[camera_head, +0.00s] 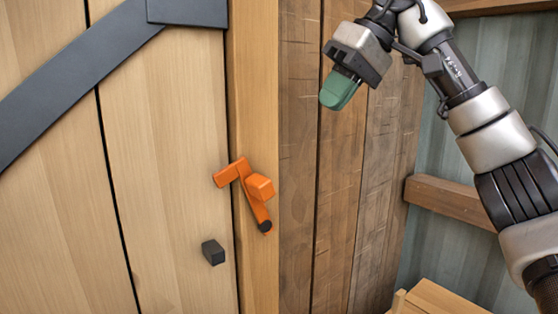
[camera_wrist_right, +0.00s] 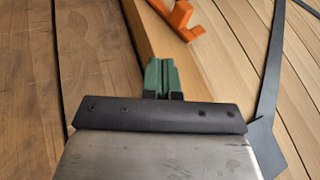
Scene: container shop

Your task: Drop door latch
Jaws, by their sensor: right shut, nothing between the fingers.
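The orange door latch (camera_head: 255,196) is on the light wooden post at the edge of the door (camera_head: 165,150). Its long bar slants down to the right, ending in a dark round pivot, and its upper end reaches left over the door's edge. A small dark block (camera_head: 213,252) sticks out of the door below it. My right gripper (camera_head: 338,92), with green fingers, is shut and empty, above and right of the latch and apart from it. In the right wrist view the gripper (camera_wrist_right: 161,75) shows below the latch (camera_wrist_right: 181,20). My left gripper is not in view.
A dark metal strap (camera_head: 80,75) crosses the door diagonally. A brown plank wall (camera_head: 340,200) stands right of the post. A wooden beam (camera_head: 448,200) runs along the grey corrugated wall, and a wooden box (camera_head: 435,298) is at the lower right.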

